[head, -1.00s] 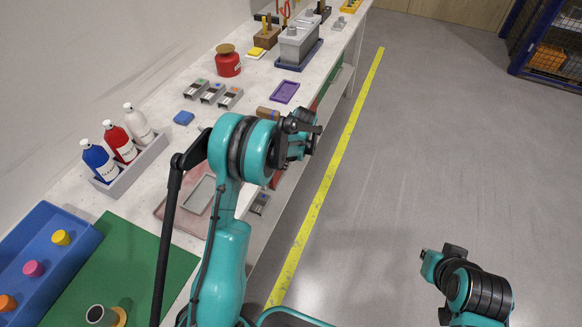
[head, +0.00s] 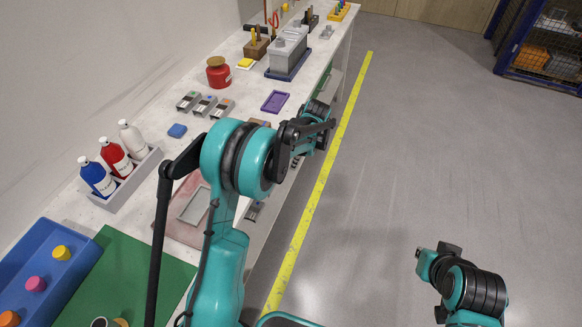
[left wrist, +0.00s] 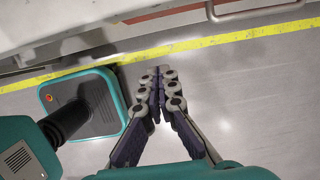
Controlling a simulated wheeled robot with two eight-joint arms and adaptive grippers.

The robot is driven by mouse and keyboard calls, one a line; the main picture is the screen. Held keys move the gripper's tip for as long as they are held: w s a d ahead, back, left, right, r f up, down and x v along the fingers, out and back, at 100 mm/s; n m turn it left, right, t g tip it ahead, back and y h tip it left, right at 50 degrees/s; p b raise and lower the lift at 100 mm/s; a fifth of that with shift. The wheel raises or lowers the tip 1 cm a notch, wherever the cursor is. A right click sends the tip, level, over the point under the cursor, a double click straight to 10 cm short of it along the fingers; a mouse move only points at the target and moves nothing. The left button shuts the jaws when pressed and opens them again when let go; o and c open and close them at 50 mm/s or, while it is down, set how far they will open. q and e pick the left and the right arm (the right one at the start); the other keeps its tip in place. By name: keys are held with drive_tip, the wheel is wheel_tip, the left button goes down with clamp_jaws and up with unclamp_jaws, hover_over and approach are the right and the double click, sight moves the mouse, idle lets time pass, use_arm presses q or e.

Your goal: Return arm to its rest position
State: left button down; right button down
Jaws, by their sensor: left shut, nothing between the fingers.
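My left arm rises in the lower middle of the head view, its forearm reaching to the right over the edge of the white workbench (head: 235,103). Its fingers cannot be made out clearly there. In the left wrist view my left gripper (left wrist: 158,72) is shut and empty, its fingertips together above the grey floor, just short of the yellow line (left wrist: 215,40). My right arm shows only as a teal and black part at the lower right of the head view; its gripper is out of view.
Open floor (head: 410,150) lies to the right, with a blue rack (head: 500,60) beyond.

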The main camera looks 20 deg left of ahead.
use_arm(q)
drive_tip(key=s+d+r+n+t+h, duration=0.1)
drive_tip(key=s+d+r+n+t, duration=0.15)
drive_tip(key=s+r+n, duration=0.7)
drive_tip(key=s+r+n+t+h, duration=0.1)
drive_tip(key=s+n, duration=0.3)
drive_tip(key=s, duration=0.4)
drive_tip(key=s+d+r+n+t, duration=0.1)
drive_tip(key=s+r+n+t, duration=0.2)
drive_tip(key=s, duration=0.6)
drive_tip(key=shift+d+r+n+h, duration=0.15)
drive_tip(key=shift+r+n+h, duration=0.3)
drive_tip(key=shift+n, duration=0.4)
drive_tip(key=shift+t, duration=0.25)
